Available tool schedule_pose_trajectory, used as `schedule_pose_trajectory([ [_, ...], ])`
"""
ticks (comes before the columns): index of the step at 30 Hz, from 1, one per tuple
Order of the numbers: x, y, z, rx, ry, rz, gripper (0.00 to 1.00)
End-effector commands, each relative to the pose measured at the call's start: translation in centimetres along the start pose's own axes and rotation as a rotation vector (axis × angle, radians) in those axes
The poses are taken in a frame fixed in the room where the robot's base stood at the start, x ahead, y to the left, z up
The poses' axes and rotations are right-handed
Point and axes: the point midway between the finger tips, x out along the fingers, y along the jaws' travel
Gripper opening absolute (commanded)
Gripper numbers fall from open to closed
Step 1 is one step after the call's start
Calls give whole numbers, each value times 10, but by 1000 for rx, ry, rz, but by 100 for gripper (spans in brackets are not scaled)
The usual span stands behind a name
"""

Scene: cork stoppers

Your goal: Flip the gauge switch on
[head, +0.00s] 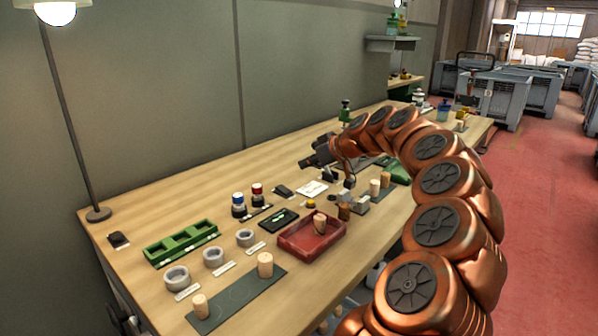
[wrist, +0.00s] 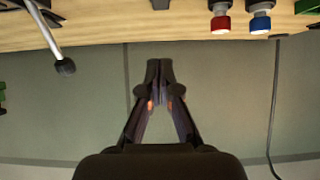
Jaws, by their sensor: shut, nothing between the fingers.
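My gripper (head: 312,157) is shut and empty above the workbench in the head view. Its closed fingertips (wrist: 159,70) point toward the wall in the wrist view. A grey rod with a dark knob (wrist: 65,66) stands out from the bench at the upper left of the wrist view, apart from the fingers. It looks like a switch lever, but I cannot tell for sure that it is the gauge switch or which position it is in. In the head view, the bench just below the gripper holds small dark parts that are too small to identify.
A lamp pole (head: 70,120) stands at the left. The wall (head: 180,100) is behind the bench.

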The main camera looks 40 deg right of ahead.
Motion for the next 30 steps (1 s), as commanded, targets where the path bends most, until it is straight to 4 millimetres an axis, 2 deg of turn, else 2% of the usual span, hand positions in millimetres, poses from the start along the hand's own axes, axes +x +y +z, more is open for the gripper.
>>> schedule_pose_trajectory([
  [17,92,0,1,1,-4,-2,0],
  [24,111,0,22,0,-1,0,0],
  [30,117,0,28,0,-1,0,0],
])
